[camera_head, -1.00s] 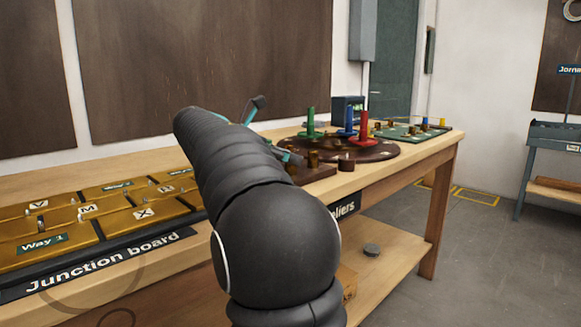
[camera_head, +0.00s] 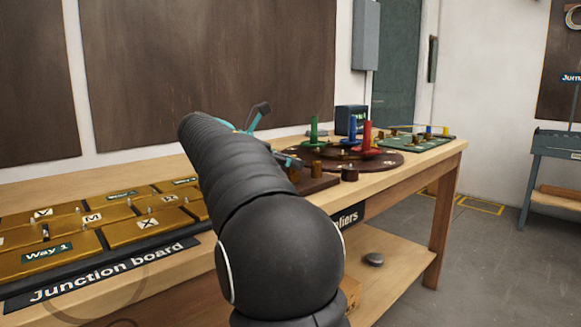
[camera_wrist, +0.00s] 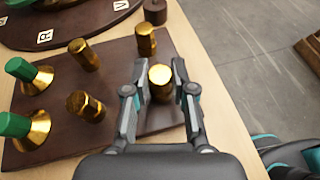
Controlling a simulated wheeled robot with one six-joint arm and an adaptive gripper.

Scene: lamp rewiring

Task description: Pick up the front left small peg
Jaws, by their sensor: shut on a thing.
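In the wrist view a short brass peg (camera_wrist: 160,83) stands between the two fingers of my gripper (camera_wrist: 159,68), at the near right part of a dark wooden board (camera_wrist: 60,153). The fingers are shut on its sides. Whether its lower end is still in the board is hidden. Other brass pegs stand on the same board: one near the right back (camera_wrist: 146,42), one at the back (camera_wrist: 84,55) and one at the left (camera_wrist: 86,106). In the head view my arm hides most of the gripper and the held peg.
Two green-topped brass pieces (camera_wrist: 30,72) stand at the board's left. A round dark board (camera_head: 385,162) with green, blue and red posts lies beyond. The gold junction board (camera_head: 130,228) is left of my arm. The bench edge (camera_wrist: 205,60) is close on the right.

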